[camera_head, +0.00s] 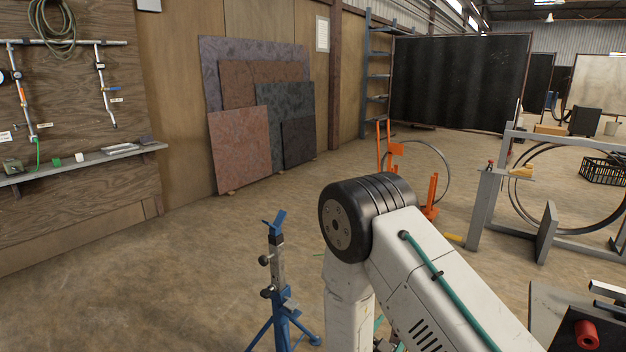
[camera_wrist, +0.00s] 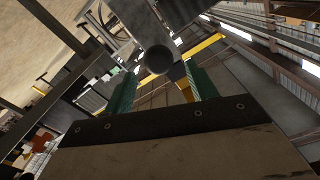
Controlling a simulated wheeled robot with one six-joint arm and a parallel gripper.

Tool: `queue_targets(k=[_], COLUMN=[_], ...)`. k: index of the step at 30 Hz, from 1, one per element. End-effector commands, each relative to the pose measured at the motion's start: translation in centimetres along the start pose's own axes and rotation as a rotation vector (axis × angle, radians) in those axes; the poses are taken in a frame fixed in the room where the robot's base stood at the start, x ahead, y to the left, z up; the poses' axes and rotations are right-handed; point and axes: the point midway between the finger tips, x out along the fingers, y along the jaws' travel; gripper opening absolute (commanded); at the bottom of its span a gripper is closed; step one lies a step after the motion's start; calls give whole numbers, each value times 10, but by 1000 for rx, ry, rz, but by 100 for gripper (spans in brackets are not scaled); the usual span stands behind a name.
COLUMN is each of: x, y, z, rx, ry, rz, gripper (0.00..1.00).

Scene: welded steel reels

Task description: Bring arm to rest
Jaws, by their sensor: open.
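My gripper (camera_wrist: 161,68) shows in the wrist view with two green fingers spread apart, so it is open. A dark round end, like a tube or bar (camera_wrist: 158,59), appears between the fingertips. I cannot tell how far beyond them it lies, and no grip on it shows. In the head view my arm is bent, with its black joint near the middle and its white link running to the lower right. My gripper is hidden in that view.
A blue stand (camera_head: 280,285) stands just left of my arm. An orange stand (camera_head: 432,197) and a grey frame (camera_head: 476,210) with large steel rings are to the right. A table edge with a red roll (camera_head: 587,335) is at lower right. Plates (camera_head: 240,150) lean on the wall. The left floor is clear.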

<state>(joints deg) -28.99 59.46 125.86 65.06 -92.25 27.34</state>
Motion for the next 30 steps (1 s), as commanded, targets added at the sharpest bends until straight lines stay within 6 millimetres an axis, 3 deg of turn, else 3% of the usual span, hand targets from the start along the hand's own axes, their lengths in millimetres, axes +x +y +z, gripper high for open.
queue_targets(k=[7, 10, 13, 16, 20, 23, 25, 30], x=[0, 0, -4, -20, -49, -73, -90, -128], y=[0, 4, 12, 25, 15, 0, -12, -30], z=[0, 9, 35, 76, 101, 97, 83, 25], rx=[-5, -23, -55, -121, -181, -224, -258, -364], ry=[0, -46, -176, -409, -734, -963, -1113, -1410], rz=[1, 21, 50, 77, 75, 48, 17, -80], gripper=[57, 57, 57, 57, 57, 57, 57, 57])
